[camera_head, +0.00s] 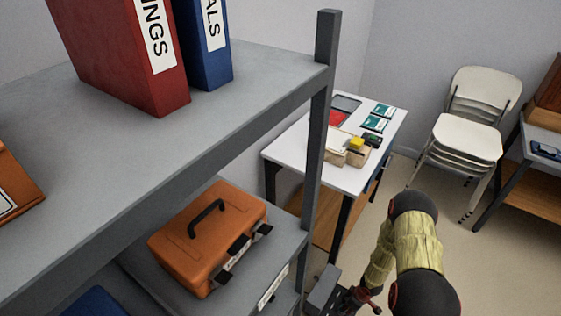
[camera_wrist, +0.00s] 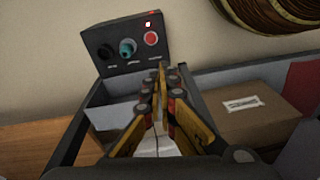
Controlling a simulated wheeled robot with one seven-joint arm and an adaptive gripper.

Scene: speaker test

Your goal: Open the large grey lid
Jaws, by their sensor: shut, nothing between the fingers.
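I cannot pick out a large grey lid for certain in either view. In the wrist view, a dark grey control box (camera_wrist: 122,48) with knobs, a red button and a small lit red light stands at the back. In front of it is a grey-walled container or surface (camera_wrist: 110,118), partly hidden by my fingers. My gripper (camera_wrist: 163,72) is shut and empty, its yellow and black fingers pointing at the foot of the control box. Contact cannot be told. In the head view, my gripper (camera_head: 362,297) is at the bottom edge, mostly cut off.
A brown cardboard box (camera_wrist: 245,108) lies right of my fingers, with a cable coil (camera_wrist: 265,15) behind. A grey shelf (camera_head: 250,95) holds binders (camera_head: 125,60); an orange toolbox (camera_head: 215,240) sits below. A white table (camera_head: 290,150) and stacked chairs (camera_head: 468,140) stand beyond, with open floor between.

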